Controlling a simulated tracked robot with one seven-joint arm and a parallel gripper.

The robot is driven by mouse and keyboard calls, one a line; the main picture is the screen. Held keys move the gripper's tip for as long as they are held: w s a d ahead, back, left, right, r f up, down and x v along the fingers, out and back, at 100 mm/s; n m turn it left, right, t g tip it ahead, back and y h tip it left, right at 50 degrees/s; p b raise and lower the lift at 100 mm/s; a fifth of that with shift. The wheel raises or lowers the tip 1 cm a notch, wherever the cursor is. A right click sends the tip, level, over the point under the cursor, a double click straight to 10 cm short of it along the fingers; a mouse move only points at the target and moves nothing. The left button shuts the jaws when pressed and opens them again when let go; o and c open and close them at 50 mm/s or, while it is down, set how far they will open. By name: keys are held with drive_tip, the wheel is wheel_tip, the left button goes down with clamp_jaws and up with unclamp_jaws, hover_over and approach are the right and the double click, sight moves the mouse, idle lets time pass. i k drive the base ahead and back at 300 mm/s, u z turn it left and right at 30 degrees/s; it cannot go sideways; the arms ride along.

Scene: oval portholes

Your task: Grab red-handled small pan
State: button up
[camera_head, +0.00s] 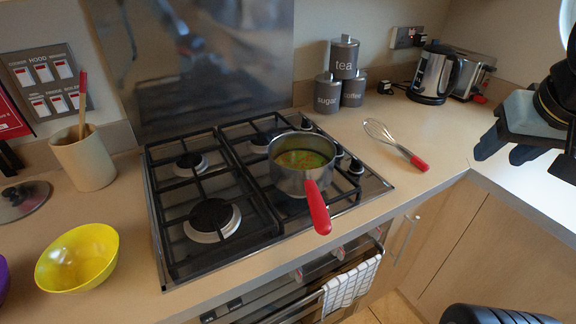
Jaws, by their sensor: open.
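The small pan (290,182) is steel with a red handle (318,207). It stands upright on the right half of the gas hob, with something green and orange inside. Its handle points toward the front edge of the counter and reaches past the hob's front. My gripper (500,152) is at the right edge of the head view, over the right counter, well apart from the pan. It is open, and nothing shows between its fingers. Part of the gripper and arm is cut off by the frame edge.
A whisk with a red handle (397,145) lies between pan and gripper. Canisters (343,58), a kettle (434,73) and a toaster (471,76) stand behind. The hob (162,226) has black grates. A yellow bowl (78,258) and utensil pot (84,158) are left. A towel (350,287) hangs below.

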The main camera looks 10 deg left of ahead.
sight(301, 163)
drive_tip(key=z, duration=0.4)
drive_tip(key=k, duration=0.85)
drive_tip(key=u, duration=0.65)
